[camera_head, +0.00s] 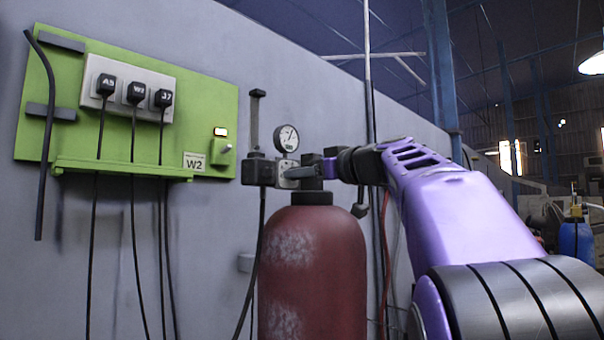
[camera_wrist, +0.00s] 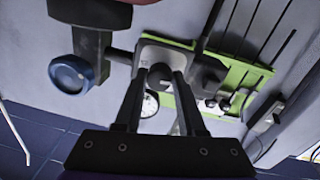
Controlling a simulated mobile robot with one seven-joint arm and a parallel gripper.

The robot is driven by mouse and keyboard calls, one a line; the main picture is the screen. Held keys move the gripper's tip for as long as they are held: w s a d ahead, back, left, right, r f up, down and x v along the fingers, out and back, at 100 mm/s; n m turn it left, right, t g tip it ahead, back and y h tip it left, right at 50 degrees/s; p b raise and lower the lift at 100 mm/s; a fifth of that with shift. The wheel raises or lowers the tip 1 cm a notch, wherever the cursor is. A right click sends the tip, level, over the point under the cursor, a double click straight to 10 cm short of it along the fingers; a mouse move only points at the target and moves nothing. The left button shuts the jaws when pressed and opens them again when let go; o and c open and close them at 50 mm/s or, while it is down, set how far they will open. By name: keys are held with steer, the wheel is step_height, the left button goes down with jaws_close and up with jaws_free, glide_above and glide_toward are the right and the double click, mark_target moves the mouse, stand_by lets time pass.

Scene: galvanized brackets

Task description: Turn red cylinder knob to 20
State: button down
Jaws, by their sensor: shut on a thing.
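The red cylinder (camera_head: 312,275) stands upright against the wall in the head view, its paint worn in whitish patches. A grey regulator block with a round white gauge (camera_head: 286,138) sits at its top; the gauge's numbers are too small to read. My gripper (camera_head: 305,172) reaches in from the right at the regulator. In the wrist view, its two dark fingers (camera_wrist: 160,80) are closed on a small dark round knob (camera_wrist: 160,76) on a pale plate. The knob's scale cannot be made out. The gauge (camera_wrist: 150,103) shows partly behind the fingers. A blue round knob (camera_wrist: 72,73) is to the left.
A green panel (camera_head: 215,110) with several black plugs, hanging cables and a "W2" label is on the wall at left. A black hose (camera_head: 258,260) hangs beside the cylinder. A thin vertical pipe (camera_head: 367,60) runs behind my arm. Open workshop space lies at right.

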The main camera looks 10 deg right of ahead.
steer(key=shift+w+d+m+g+y+p, duration=0.1)
steer(key=shift+m+g+y+p, duration=0.25)
steer(key=shift+m, duration=4.6)
steer(key=shift+d+m+g+y+p, duration=0.1)
steer(key=shift+m+g+y+p, duration=0.25)
steer(key=shift+m, duration=4.65)
steer(key=shift+w+m+g+y+p, duration=0.1)
steer(key=shift+m+g+y+p, duration=0.25)
steer(key=shift+m, duration=4.6)
